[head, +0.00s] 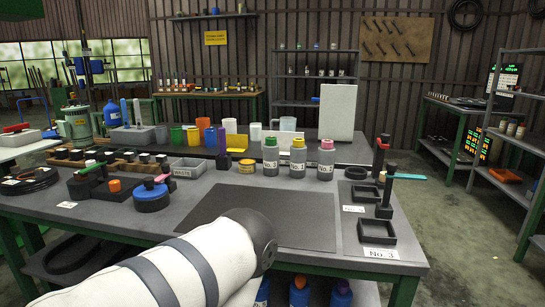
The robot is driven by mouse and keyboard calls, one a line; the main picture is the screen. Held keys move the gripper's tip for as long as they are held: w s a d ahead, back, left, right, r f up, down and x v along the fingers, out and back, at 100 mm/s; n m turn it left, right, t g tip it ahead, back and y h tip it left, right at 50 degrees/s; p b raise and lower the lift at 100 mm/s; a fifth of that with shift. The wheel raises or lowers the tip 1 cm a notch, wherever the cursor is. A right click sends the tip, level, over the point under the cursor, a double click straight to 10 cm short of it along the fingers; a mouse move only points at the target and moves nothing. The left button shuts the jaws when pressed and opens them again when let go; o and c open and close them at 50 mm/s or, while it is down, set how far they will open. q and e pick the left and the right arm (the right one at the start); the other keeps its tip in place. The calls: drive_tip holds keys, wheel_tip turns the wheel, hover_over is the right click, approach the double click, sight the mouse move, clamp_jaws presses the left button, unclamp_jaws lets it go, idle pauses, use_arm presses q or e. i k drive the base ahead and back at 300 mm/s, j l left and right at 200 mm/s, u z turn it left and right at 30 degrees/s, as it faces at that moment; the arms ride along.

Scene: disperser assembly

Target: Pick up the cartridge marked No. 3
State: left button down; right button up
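Three grey bottles stand upright in a row on the table, at the back edge of a dark mat: one with a green cap (270,157), one with a yellow cap (298,158) and one with a pink cap (326,161). Each has a white label; the middle one seems to read No. 1, the others are too small to read surely. A white card reading No. 3 (380,253) lies at the right front, by a black square holder (377,232). Neither gripper is in view. Only a white arm link of mine shows at the front.
Black upright posts (387,190) rise at the right. A blue round container (151,197) and a grey bin (188,168) stand left. Cups and a white panel (336,112) stand behind.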

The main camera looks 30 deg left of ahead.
sight(271, 154)
drive_tip(key=j+z, duration=0.25)
drive_tip(key=j, duration=0.2)
drive_tip(key=j+z, duration=0.2)
drive_tip(key=j, duration=0.2)
drive_tip(key=k+j+z, duration=0.25)
drive_tip(key=j, duration=0.15)
drive_tip(key=j+z, duration=0.25)
drive_tip(key=j, duration=0.2)
drive_tip(key=k+j+z, duration=0.2)
drive_tip(key=j, duration=0.15)
drive_tip(key=k+j+z, duration=0.1)
drive_tip(key=j+z, duration=0.15)
drive_tip(key=k+j+z, duration=0.25)
drive_tip(key=j, duration=0.15)
